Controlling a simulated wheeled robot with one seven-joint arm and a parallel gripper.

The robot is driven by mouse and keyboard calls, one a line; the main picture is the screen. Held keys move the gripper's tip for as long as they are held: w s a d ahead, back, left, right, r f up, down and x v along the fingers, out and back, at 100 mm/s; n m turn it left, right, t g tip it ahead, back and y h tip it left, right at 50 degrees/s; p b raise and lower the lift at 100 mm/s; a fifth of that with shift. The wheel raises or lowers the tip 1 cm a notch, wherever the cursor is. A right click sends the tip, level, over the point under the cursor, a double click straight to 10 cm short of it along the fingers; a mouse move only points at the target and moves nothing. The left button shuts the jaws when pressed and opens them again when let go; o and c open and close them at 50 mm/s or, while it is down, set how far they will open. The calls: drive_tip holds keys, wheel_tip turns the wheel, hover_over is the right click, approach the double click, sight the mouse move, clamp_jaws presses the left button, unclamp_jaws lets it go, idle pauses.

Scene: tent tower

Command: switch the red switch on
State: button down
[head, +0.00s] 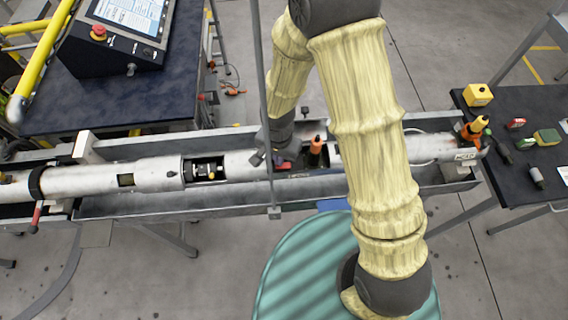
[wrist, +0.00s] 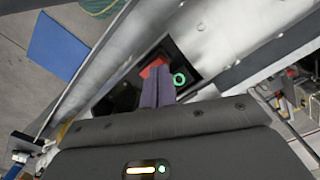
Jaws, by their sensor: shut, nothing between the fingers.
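The red switch (wrist: 149,70) sits in a dark recess of the grey metal tube, partly hidden behind my fingertips in the wrist view. A ring glowing green (wrist: 180,79) is just right of it. My gripper (wrist: 158,72) is shut and empty, its fingertips at the switch; I cannot tell whether they touch it. In the head view my gripper (head: 284,153) reaches down to the tube, and a small red part (head: 282,167) shows by its tip. The switch's position is hard to read.
The long tube (head: 90,180) lies in a grey metal trough (head: 120,206). An orange-topped piece (head: 316,150) stands on the tube just right of my gripper. A thin upright post (head: 262,70) stands close to my arm. A control panel (head: 122,30) is at upper left.

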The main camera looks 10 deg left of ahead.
drive_tip(key=shift+f+b, duration=0.6)
drive_tip(key=shift+f, duration=0.05)
idle(0.3)
drive_tip(key=shift+r, duration=0.1)
drive_tip(key=shift+r+p, duration=2.6)
drive_tip(key=shift+r, duration=0.85)
